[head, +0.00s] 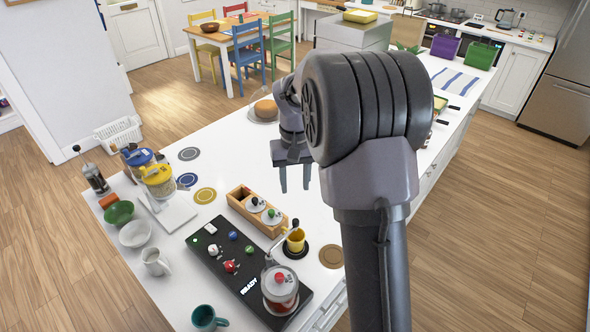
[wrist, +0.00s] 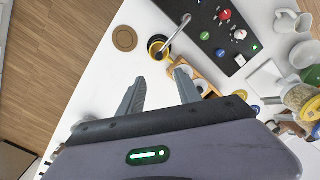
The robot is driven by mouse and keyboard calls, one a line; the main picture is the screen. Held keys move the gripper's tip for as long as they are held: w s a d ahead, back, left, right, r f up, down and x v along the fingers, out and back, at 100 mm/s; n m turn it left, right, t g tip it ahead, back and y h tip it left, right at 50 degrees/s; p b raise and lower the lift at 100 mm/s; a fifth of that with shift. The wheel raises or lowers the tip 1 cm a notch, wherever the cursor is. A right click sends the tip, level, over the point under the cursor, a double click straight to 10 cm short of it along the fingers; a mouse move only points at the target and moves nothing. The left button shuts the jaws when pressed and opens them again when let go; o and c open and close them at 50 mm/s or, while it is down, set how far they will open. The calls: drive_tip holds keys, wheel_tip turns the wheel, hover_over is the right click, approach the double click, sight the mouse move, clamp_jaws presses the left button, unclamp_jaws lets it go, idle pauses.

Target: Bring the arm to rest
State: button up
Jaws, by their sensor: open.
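My gripper (head: 294,178) hangs above the white counter in the head view, with its two fingers apart and nothing between them. It also shows in the wrist view (wrist: 160,92), open and empty over bare counter. My arm rises in the right half of the head view and bends over toward the gripper, hiding part of the counter behind it. The fingers are apart from the wooden box (head: 240,208), which stands below and to the left of them in the head view.
A black panel (head: 216,264) with knobs, a glass-bodied grinder (head: 280,290), a yellow cup (head: 296,240) and a teal mug (head: 205,318) stand near the front. Jars, bowls and a white pitcher (head: 154,262) stand at left. A cake (head: 266,108) is behind my gripper. Bare counter (head: 240,150) lies left of the gripper.

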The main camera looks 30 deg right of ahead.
wheel_tip(320, 180, up, 3)
drive_tip(key=shift+r, duration=0.2)
